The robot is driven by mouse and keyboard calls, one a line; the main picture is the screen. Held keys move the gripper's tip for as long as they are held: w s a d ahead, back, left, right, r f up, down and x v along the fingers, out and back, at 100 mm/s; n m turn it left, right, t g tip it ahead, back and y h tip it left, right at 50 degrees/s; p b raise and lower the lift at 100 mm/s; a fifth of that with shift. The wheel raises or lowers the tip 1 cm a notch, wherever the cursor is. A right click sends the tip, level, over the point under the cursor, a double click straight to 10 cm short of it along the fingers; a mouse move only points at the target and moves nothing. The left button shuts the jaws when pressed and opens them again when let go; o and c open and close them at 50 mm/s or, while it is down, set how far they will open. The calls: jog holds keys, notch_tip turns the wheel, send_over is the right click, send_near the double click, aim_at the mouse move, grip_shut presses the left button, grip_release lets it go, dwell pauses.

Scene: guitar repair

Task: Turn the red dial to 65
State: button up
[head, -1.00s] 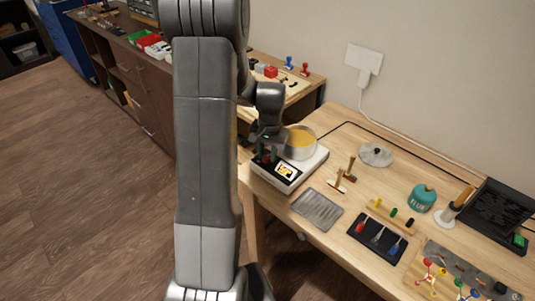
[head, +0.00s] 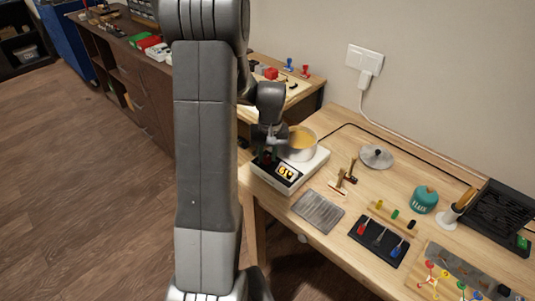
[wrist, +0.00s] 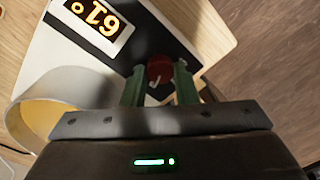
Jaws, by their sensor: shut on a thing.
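The red dial (wrist: 160,66) sits on the dark front panel of a white hot plate (head: 318,161). In the wrist view it is between the two green fingers of my gripper (wrist: 159,80), which is shut on it. A white pointer mark shows on the dial. The lit display (wrist: 100,17) beside it appears upside down in the wrist view and reads 61°. In the head view my gripper (head: 266,155) reaches down at the left end of the panel, left of the display (head: 286,172), and mostly hides the dial.
A pot with amber contents (head: 301,139) stands on the hot plate, close beside my gripper. A metal tray (head: 318,212), a brush (head: 350,170), a tool mat (head: 378,243) and a flux jar (head: 424,200) lie to the right on the bench.

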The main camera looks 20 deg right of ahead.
aim_at(270, 157)
jog(key=o, duration=1)
jog(key=shift+r, duration=0.1)
jog(key=r, duration=1.3)
jog(key=shift+s+d+r, duration=0.15)
jog(key=shift+d+r, duration=0.2)
jog(key=shift+d, duration=0.05)
jog(key=shift+f, duration=0.1)
jog(key=f, duration=1.3)
jog(key=shift+a+f, duration=0.4)
jog(key=shift+r, duration=0.2)
